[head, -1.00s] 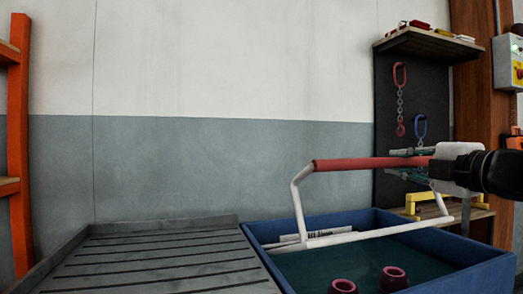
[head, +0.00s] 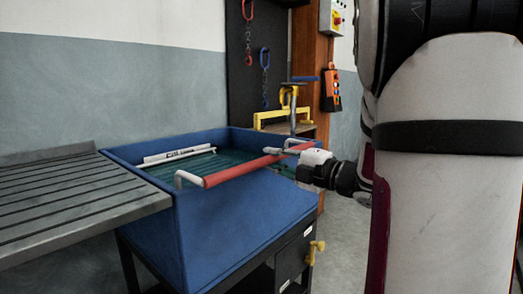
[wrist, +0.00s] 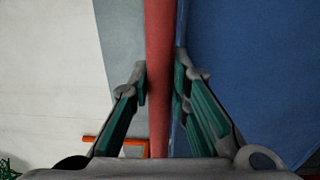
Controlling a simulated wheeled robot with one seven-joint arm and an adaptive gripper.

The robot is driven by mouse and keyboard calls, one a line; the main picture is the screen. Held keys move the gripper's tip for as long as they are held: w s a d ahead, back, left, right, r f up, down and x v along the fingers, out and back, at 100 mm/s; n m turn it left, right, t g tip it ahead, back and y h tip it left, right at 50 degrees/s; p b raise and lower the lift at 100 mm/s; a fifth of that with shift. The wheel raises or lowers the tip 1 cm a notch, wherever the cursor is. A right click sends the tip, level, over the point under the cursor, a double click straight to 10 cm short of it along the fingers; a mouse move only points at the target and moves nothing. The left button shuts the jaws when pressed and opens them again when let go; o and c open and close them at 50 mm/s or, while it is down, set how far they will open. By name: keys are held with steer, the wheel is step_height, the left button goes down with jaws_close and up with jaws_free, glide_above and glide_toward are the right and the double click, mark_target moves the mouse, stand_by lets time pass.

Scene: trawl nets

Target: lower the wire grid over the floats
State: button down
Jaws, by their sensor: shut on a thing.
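The wire grid's red handle bar (head: 240,170) lies close above the near rim of the blue tub (head: 240,220) in the head view. A bent white end of its frame (head: 187,178) shows at the left. In the wrist view the red bar (wrist: 158,60) runs between the fingers of my gripper (wrist: 161,82). The floats are hidden now, so I cannot tell whether the grid touches them.
A grey slatted table (head: 70,200) adjoins the tub's left side. A white printed strip (head: 180,155) lies along the tub's far inner wall. A yellow bracket (head: 285,115) stands on a shelf behind. Chains (head: 265,75) hang on a dark board.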

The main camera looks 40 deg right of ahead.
steer(key=shift+s+f, duration=0.15)
steer(key=shift+f, duration=0.6)
steer(key=c, duration=1.5)
jaws_free()
steer(key=shift+f, duration=0.1)
steer(key=shift+r, duration=0.3)
steer(key=shift+s, duration=0.1)
steer(key=s, duration=0.3)
steer(key=s+d, duration=0.1)
steer(key=s, duration=0.3)
steer(key=s+d, duration=0.1)
steer(key=s, duration=0.3)
steer(key=shift+s+d+f, duration=0.15)
steer(key=shift+s, duration=0.1)
